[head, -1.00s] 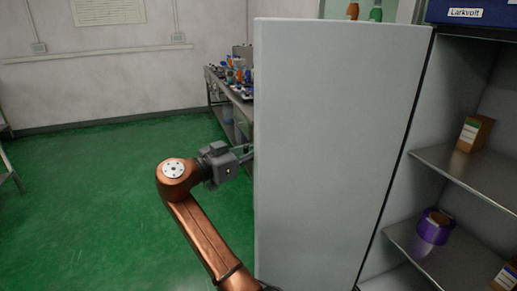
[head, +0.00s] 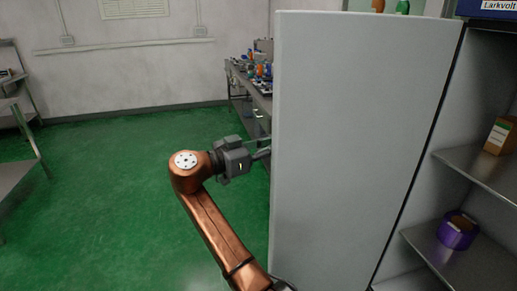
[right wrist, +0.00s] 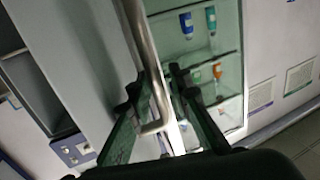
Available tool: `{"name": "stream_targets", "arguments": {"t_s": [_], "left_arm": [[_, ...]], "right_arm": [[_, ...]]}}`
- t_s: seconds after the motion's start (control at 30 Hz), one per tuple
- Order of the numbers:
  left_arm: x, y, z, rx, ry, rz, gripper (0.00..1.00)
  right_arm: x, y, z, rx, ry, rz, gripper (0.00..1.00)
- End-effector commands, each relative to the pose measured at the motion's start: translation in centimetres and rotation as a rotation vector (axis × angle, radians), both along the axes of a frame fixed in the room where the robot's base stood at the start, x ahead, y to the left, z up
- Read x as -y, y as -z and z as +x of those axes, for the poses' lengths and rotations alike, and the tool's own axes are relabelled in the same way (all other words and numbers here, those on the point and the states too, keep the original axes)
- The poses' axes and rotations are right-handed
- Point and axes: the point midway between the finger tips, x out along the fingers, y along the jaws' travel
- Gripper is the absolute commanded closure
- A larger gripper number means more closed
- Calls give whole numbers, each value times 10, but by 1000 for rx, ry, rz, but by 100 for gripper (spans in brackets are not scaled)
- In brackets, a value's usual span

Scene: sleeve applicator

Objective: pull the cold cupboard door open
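The cold cupboard shows as a tall pale grey panel (head: 355,150) filling the middle of the head view. No handle shows on this face. In the right wrist view a steel bar handle (right wrist: 141,38) stands beside a grey panel, with bottles on shelves behind a gap or glass. My right gripper (head: 263,152) reaches the panel's left edge; its fingertips are partly hidden there. In the right wrist view its two dark fingers (right wrist: 160,82) stand apart on either side of the handle, the bar closer to the left finger. My left gripper is out of view.
An open rack (head: 475,165) with a carton (head: 500,137) and a purple roll (head: 457,230) adjoins on the right. A cluttered workbench (head: 257,88) stands behind the gripper. A metal table (head: 12,170) is at far left. Green floor (head: 110,200) between is clear.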

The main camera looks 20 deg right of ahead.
Motion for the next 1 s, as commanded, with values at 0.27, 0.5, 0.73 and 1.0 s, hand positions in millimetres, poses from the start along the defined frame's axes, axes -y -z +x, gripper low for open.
{"name": "stream_targets", "arguments": {"t_s": [0.27, 0.5, 0.73, 1.0], "left_arm": [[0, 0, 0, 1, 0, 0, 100], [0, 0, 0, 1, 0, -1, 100], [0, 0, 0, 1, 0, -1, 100], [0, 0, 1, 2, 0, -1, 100]], "right_arm": [[-70, -2, -15, -1, -10, -8, 82], [-97, -1, -21, -3, -7, -7, 82], [-104, 0, -24, -1, -4, -8, 82], [-105, 0, -25, 0, -3, -6, 82]]}}
